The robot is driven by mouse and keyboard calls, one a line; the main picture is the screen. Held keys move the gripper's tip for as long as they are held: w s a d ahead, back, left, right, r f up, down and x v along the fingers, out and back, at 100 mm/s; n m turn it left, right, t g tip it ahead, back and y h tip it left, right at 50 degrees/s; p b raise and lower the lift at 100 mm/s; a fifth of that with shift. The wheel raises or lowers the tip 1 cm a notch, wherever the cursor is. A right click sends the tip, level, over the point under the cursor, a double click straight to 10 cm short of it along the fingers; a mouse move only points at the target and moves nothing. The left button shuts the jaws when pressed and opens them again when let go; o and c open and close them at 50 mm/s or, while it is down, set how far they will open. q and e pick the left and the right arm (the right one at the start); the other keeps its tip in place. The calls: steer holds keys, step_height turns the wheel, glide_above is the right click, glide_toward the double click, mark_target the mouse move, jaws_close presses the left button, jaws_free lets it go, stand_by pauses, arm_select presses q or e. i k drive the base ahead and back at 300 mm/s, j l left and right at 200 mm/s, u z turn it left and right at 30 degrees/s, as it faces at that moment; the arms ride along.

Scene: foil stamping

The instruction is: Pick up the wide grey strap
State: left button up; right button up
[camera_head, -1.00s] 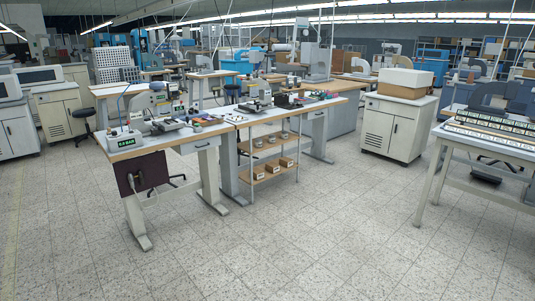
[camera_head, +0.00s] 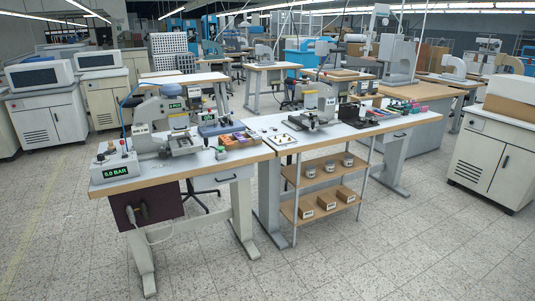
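I cannot make out a wide grey strap in the head view; at this distance the small items on the benches are too small to tell apart. The near workbench (camera_head: 205,168) carries a stamping machine (camera_head: 165,118), a pressure box reading 0.0 BAR (camera_head: 115,170), a blue-grey device (camera_head: 222,124) and a tray of coloured items (camera_head: 238,138). The second workbench (camera_head: 352,132) carries another machine (camera_head: 318,105), a small white tray (camera_head: 279,140), a black holder (camera_head: 358,112) and several coloured items (camera_head: 400,110). Neither of my grippers shows.
Shelves (camera_head: 320,180) with jars and small brown boxes stand under the second bench. A cabinet (camera_head: 495,160) with a large box stands at the right. More cabinets (camera_head: 45,118) stand at the left. The tiled floor (camera_head: 390,250) in front is clear.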

mark_target(250, 133)
steer(key=i+l+u, duration=0.5)
steer(key=i+l, duration=0.2)
steer(key=i, duration=0.05)
